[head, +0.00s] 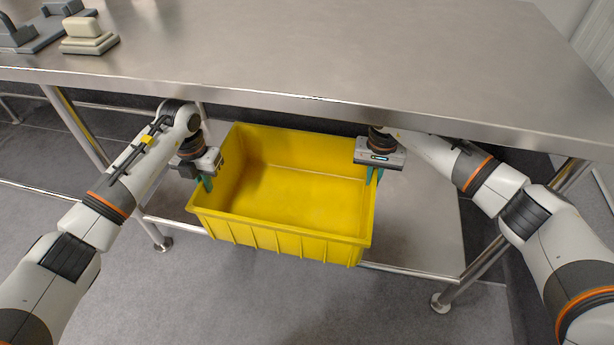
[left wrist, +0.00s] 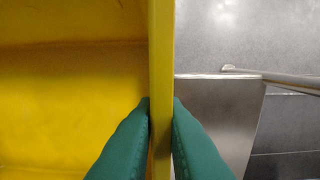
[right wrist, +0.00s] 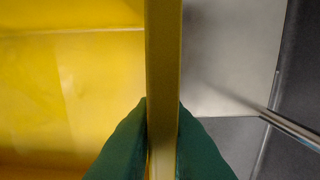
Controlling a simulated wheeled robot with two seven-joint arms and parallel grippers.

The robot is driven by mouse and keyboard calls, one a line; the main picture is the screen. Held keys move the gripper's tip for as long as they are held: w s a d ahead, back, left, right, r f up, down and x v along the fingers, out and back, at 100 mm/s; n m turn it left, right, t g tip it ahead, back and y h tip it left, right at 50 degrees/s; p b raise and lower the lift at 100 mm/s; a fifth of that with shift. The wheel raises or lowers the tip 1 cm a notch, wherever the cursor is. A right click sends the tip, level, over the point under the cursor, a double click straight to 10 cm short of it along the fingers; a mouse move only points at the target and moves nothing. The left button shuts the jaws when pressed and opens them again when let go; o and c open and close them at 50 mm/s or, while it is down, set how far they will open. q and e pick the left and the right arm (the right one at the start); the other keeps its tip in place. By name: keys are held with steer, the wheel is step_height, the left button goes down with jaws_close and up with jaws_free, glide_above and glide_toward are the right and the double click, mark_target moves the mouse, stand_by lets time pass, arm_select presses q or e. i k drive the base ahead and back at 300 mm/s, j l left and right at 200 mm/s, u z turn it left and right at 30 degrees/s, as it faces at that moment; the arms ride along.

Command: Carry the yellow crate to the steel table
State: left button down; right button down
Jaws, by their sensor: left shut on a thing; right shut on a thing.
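The yellow crate (head: 285,240) is empty and looks upright, in front of and below the top of the steel table (head: 300,50). Part of its far side is under the tabletop's front edge. My left gripper (head: 207,180) is shut on the crate's left wall; in the left wrist view its green fingers (left wrist: 160,130) straddle the yellow wall (left wrist: 160,60). My right gripper (head: 374,175) is shut on the right wall; in the right wrist view its green fingers (right wrist: 162,135) pinch the wall (right wrist: 163,60). Whether the crate touches the lower shelf cannot be told.
The table's lower shelf (head: 425,220) lies behind and below the crate, with legs (head: 480,260) either side. Grey and cream block-like items (head: 88,38) stand at the tabletop's far left. The tabletop's middle and right are clear.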

mark_target(308, 24)
steer(key=k+l, duration=0.1)
steer(key=k, duration=0.4)
steer(key=k+l, duration=0.15)
steer(key=k, duration=0.4)
